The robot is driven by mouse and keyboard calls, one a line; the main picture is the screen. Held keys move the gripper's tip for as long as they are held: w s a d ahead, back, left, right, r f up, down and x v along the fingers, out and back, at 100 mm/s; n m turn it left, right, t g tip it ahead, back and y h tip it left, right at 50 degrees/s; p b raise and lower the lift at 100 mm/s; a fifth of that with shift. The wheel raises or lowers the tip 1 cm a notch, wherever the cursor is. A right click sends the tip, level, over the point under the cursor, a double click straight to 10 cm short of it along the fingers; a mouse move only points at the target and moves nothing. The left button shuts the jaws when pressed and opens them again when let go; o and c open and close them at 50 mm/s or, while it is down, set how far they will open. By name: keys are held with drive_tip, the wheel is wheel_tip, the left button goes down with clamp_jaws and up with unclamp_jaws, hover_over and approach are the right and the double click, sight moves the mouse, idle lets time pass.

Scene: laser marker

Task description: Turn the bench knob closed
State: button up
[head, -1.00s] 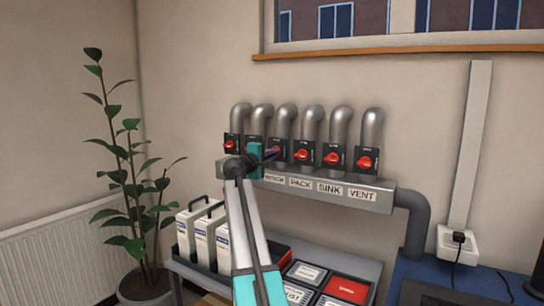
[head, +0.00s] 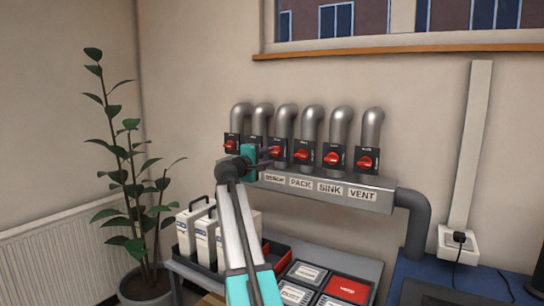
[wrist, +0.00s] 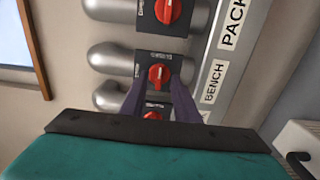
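The bench knob (head: 276,151) is a red knob on a black plate below a grey pipe, above the BENCH label (head: 274,178). In the wrist view, this red knob (wrist: 158,74) is near the middle, in line with the BENCH label (wrist: 213,81). My gripper (head: 265,152) is just left of the bench knob in the head view. In the wrist view, my gripper (wrist: 157,89) is open, with its two dark fingers apart and their tips near the knob's lower end, one toward each side. I cannot tell whether they touch it.
Similar red knobs stand close on both sides, including the pack knob (head: 304,154) and sink knob (head: 332,158). The grey manifold (head: 380,201) runs below them. A table with trays (head: 348,288) and white containers is beneath; a plant (head: 128,180) stands left.

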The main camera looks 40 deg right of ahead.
drive_tip(key=v, duration=0.9)
drive_tip(key=shift+a, duration=0.3)
drive_tip(key=shift+s, duration=0.15)
